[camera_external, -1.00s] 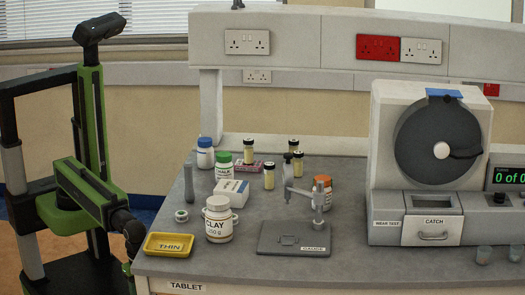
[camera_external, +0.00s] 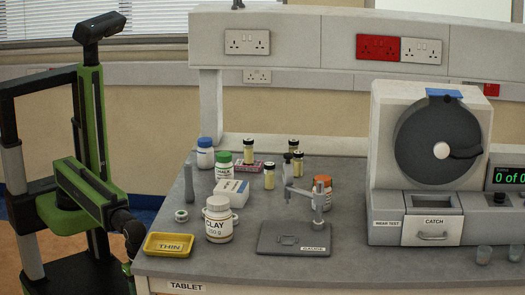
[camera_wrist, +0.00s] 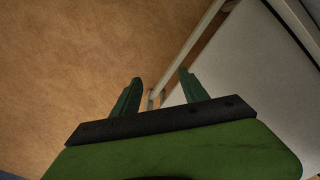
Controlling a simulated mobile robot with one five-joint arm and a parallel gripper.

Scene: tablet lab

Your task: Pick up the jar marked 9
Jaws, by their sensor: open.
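Several small jars with dark caps and pale yellow contents stand on the grey bench: one at the back left (camera_external: 249,152), one nearer the front (camera_external: 269,178), one to the right (camera_external: 298,166) and one behind it (camera_external: 293,146). Their markings are too small to read, so I cannot tell which is marked 9. My gripper (camera_wrist: 160,86) is open and empty in the wrist view, pointing down past the bench's side towards the brown floor. In the external view my arm is left of the bench, with the fingers not clearly seen.
Near the bench's left edge are a yellow THIN tray (camera_external: 168,245) and a CLAY tub (camera_external: 218,221). A wear tester (camera_external: 425,160) stands right.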

